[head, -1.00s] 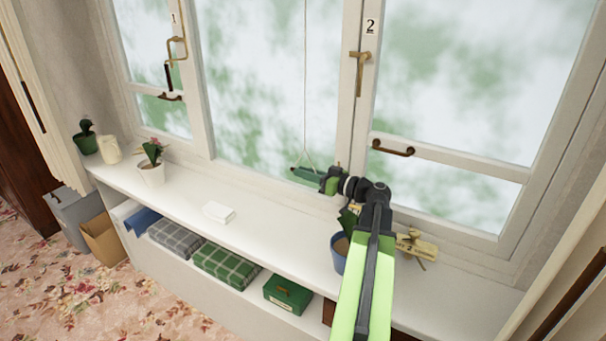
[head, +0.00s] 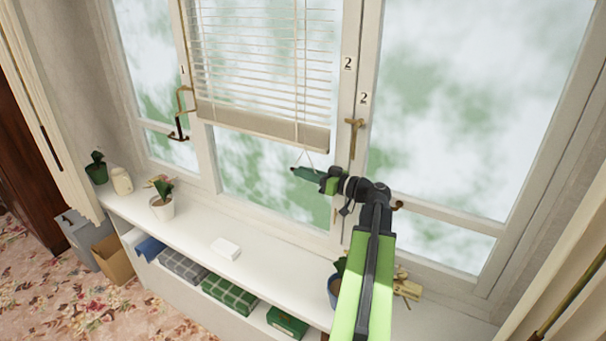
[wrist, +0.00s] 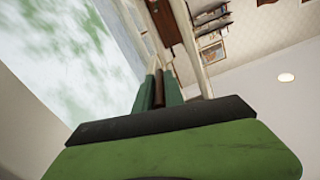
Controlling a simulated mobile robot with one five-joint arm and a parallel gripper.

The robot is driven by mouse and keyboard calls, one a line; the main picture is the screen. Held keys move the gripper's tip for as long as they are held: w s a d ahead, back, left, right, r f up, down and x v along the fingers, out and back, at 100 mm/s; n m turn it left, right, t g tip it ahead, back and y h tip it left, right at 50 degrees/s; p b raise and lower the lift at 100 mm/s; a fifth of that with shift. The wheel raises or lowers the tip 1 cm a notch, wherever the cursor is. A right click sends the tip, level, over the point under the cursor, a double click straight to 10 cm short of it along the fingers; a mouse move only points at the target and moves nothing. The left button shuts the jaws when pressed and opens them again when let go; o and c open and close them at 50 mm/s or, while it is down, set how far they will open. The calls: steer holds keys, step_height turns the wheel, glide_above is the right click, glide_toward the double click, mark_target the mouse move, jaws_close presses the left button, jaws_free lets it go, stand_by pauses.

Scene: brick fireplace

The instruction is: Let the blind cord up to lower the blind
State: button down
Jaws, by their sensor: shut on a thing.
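The blind (head: 262,70) has pale slats and hangs over the upper part of the middle window. Its thick bottom rail (head: 265,132) is about halfway down the part of the pane in view and slopes with the picture. The blind cord (head: 305,157) comes down in front of the blind and splits into a small triangle at its lower end. My gripper (head: 303,173) is shut on the cord's handle just below that triangle, in front of the pane. In the wrist view a brown bar, the handle (wrist: 158,90), lies between my green fingers.
The white sill below holds a potted flower (head: 163,208), a white block (head: 226,248) and a blue pot (head: 334,290) near my arm. A brass window handle (head: 353,138) is on the frame right of my gripper. Folded cloths (head: 230,296) lie on the shelf underneath.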

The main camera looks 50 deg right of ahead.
steer(key=shift+r, duration=0.15)
steer(key=c, duration=1.4)
jaws_free()
steer(key=shift+c, duration=0.2)
steer(key=shift+s, duration=0.1)
steer(key=v, duration=1.7)
steer(key=shift+s, duration=0.15)
